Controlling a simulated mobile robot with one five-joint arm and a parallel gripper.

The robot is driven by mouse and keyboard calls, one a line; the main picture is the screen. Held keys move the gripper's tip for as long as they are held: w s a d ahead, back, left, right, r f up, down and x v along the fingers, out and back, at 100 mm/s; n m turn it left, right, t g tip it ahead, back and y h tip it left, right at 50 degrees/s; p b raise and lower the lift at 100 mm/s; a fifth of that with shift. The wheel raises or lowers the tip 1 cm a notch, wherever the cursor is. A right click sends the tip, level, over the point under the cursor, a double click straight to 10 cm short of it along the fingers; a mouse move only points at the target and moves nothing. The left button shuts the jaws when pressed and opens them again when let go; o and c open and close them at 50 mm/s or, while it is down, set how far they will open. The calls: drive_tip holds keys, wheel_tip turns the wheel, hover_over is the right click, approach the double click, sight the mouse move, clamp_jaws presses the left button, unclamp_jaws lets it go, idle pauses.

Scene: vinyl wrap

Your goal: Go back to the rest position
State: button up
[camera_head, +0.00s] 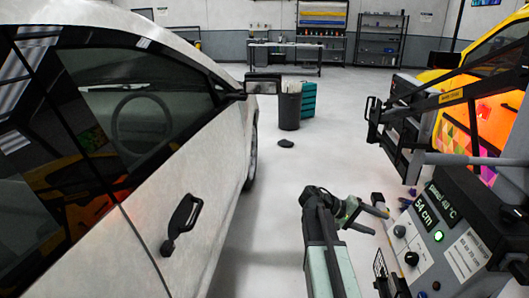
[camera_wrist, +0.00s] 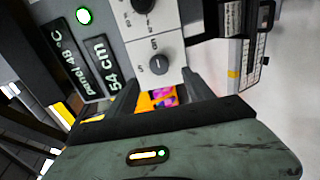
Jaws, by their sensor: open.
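My gripper (camera_head: 380,221) is at the lower right of the head view, beside the left edge of a grey control panel (camera_head: 425,245). Its jaws are open, and I see nothing held between them. In the wrist view my gripper (camera_wrist: 160,92) points toward the panel, with a dark knob (camera_wrist: 159,64) on a white plate just beyond the fingers. The panel's displays read 48 °C and 54 cm, and a green light (camera_head: 438,236) is lit. My arm reaches up from the bottom edge of the head view.
A white car (camera_head: 190,150) with a black door handle (camera_head: 182,222) fills the left. A black framed rig (camera_head: 450,95) and a yellow-orange car (camera_head: 495,110) stand at right. A dark bin (camera_head: 289,112) and a teal cabinet (camera_head: 309,98) stand farther back. The middle floor is mostly clear.

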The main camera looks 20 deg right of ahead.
drive_tip(key=a+f+n+t+y, duration=0.15)
drive_tip(key=a+f+y, duration=0.3)
drive_tip(key=a, duration=0.85)
drive_tip(key=a+f+n+t+y, duration=0.15)
drive_tip(key=a+f+y, duration=0.3)
drive_tip(key=a, duration=0.75)
drive_tip(key=a+f+n+t+y, duration=0.1)
drive_tip(key=a+f+t+y, duration=0.15)
drive_tip(key=a+f, duration=0.7)
drive_tip(key=a+r+p, duration=0.2)
drive_tip(key=r+p, duration=0.8)
drive_tip(key=r, duration=0.2)
drive_tip(key=a+r+y+p, duration=0.1)
drive_tip(key=a+r+p, duration=0.1)
drive_tip(key=r+p, duration=0.8)
drive_tip(key=shift+r+g, duration=0.35)
drive_tip(key=shift+r, duration=0.5)
